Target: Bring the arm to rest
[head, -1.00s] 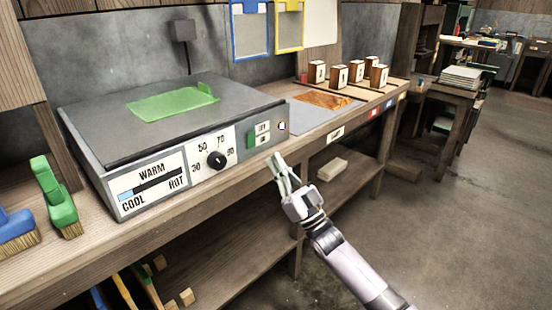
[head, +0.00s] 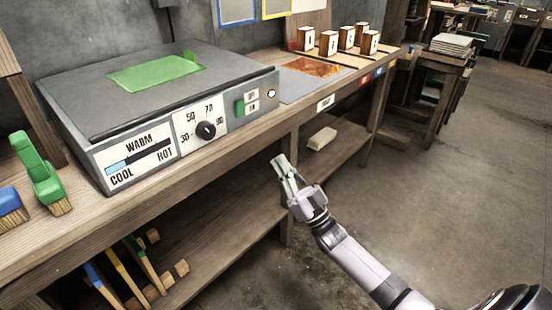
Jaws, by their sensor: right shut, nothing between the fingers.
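My right gripper (head: 281,165) is shut and empty. It hangs in the air in front of the workbench (head: 213,168), below the level of the bench top, with its fingers pointing up and left. My right arm comes in from the lower right. The gripper is apart from the grey hot plate (head: 95,88), which stands on the bench with a green sheet (head: 157,72) on its top. My left gripper is not in view.
A dial (head: 205,131) and a green switch (head: 240,107) are on the hot plate's front. Green (head: 42,175) and blue (head: 10,208) brushes stand at left. Several labelled blocks (head: 328,42) are at the back. A lower shelf (head: 215,240) runs beneath. Open floor (head: 450,200) lies to the right.

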